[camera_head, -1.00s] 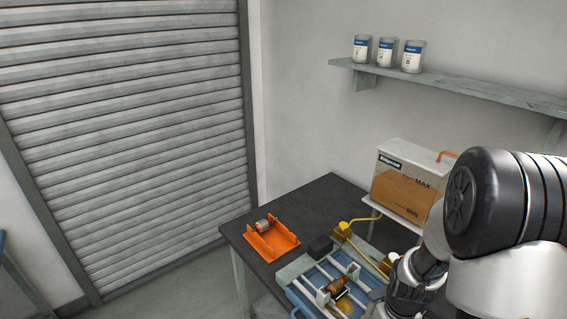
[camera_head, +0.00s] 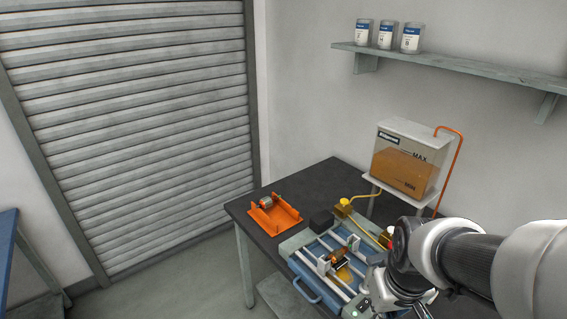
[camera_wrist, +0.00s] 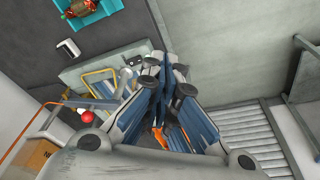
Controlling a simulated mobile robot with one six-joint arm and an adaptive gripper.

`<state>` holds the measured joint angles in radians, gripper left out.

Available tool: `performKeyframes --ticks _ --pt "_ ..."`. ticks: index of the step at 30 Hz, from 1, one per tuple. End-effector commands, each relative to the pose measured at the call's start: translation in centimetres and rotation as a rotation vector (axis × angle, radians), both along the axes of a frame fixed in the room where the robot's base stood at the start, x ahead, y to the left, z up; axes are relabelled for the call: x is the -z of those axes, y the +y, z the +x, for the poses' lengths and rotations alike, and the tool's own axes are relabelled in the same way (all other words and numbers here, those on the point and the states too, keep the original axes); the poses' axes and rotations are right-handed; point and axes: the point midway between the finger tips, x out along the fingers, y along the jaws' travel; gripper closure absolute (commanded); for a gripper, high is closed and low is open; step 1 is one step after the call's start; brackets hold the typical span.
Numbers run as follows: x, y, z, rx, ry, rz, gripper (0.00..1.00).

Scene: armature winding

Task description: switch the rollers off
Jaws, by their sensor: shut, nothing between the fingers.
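The roller machine, with a blue tray (camera_head: 304,286) and pale rails, stands on the dark table in the head view. An armature with copper-coloured windings (camera_head: 338,256) lies across its rails. A small grey panel with dark marks (camera_head: 358,305) is at its front right corner; I cannot tell whether it holds the roller switch. My gripper (camera_head: 384,292) is over the machine's right side, close to that panel and partly hidden by my arm. Its shut fingers (camera_wrist: 158,82) fill the middle of the wrist view. A red round knob (camera_wrist: 88,117) shows left of them.
An orange cradle (camera_head: 273,222) holding an armature sits on the table's left. The tank (camera_head: 404,168) stands at the back right. A teal cradle (camera_wrist: 98,12) shows in the wrist view.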

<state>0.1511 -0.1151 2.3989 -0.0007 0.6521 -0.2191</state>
Motion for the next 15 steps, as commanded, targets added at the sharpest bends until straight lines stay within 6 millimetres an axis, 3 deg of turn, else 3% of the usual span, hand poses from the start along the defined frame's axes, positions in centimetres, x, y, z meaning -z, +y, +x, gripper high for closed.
performKeyframes --ticks 6,12,15 --pt "-4.0 3.0 -5.2 0.029 -0.120 0.017 1.00" --pt "-5.3 4.4 -9.1 0.051 -0.185 0.039 1.00" --pt "-5.5 4.6 -10.1 0.058 -0.200 0.047 1.00"
